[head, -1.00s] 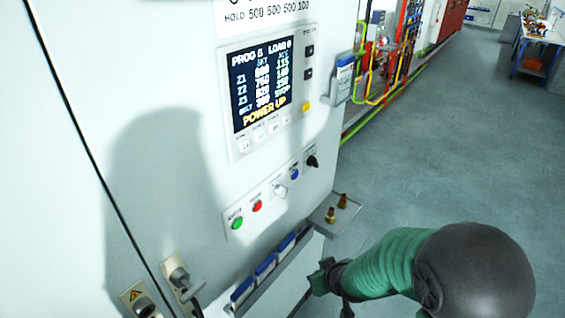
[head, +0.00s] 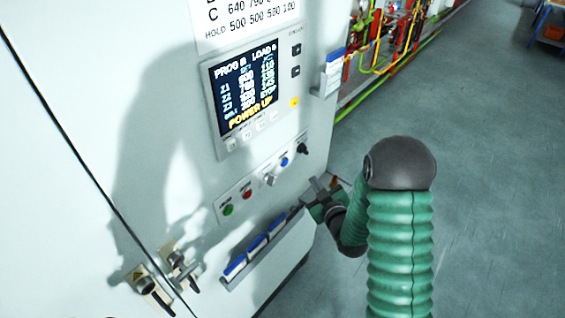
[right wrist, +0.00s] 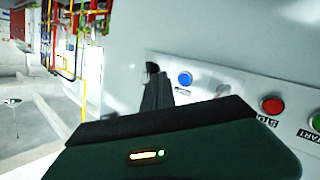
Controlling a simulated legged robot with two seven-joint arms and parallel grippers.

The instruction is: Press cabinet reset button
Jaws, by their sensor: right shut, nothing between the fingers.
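The white cabinet (head: 165,110) carries a control strip with a green button (head: 227,209), a red button (head: 247,194), a silver switch (head: 270,179), a blue button (head: 284,161) and a black knob (head: 302,148). The label at the blue button is too small to read. My right gripper (head: 308,190) is shut and empty, just below and right of the strip, apart from the blue button. In the right wrist view the dark fingers (right wrist: 156,88) point at the panel, beside the blue button (right wrist: 185,79). The left gripper is not in view.
Above the strip is a lit screen (head: 247,90) reading "POWER UP". A rack of blue-topped holders (head: 257,245) juts out below the strip. Plugs and a handle (head: 178,265) stick out at lower left. A small shelf is mostly hidden behind my gripper. Open floor (head: 480,170) lies to the right.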

